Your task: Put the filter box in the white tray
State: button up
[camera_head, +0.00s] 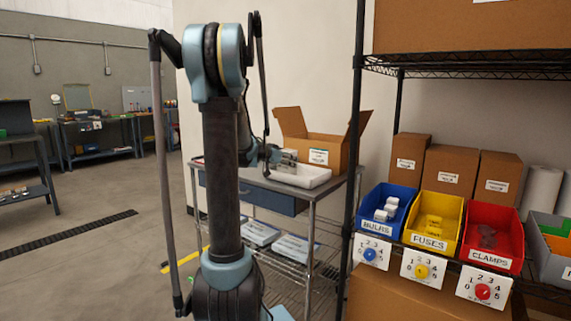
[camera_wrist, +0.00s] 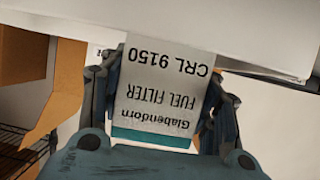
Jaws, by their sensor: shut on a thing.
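The filter box (camera_wrist: 163,95) is a white and teal carton marked "FUEL FILTER CRL 9150". In the wrist view it sits between my gripper's fingers (camera_wrist: 160,105), which are shut on it from both sides. Its print appears upside down. The white tray (camera_head: 309,181) stands on top of a grey cart. In the head view my gripper (camera_head: 284,156) is at the tray's back left, above or over its rim; the box is too small there to make out clearly. A white surface, likely the tray (camera_wrist: 60,15), fills the top of the wrist view.
An open cardboard box (camera_head: 331,146) stands on the cart (camera_head: 330,195) just behind the tray. A black shelf post (camera_head: 352,150) rises to the right. Blue (camera_head: 373,225), yellow (camera_head: 420,239) and red (camera_head: 470,253) bins sit on the shelf.

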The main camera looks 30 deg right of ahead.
jog(key=o, duration=1.4)
jog(key=v, duration=1.2)
jog(key=s+a+f+n+y, duration=0.4)
jog(key=s+a+f, duration=0.4)
jog(key=a, duration=0.3)
jog(key=s+a+f+n+g+y, duration=0.1)
jog(key=s+a+f+n+y, duration=0.3)
jog(key=s+a+f, duration=0.3)
jog(key=s+a+f+n+g+y, duration=0.1)
jog(key=s+a+f+n+y, duration=0.3)
jog(key=s+a, duration=0.9)
jog(key=shift+s+a+f+n+y, duration=0.15)
jog(key=shift+a+f+n, duration=0.4)
jog(key=shift+a+f, duration=0.55)
jog(key=shift+a+f+n+y, duration=0.15)
jog(key=shift+a+f+n, duration=0.4)
jog(key=shift+a+f, duration=0.5)
jog(key=shift+d+f, duration=0.2)
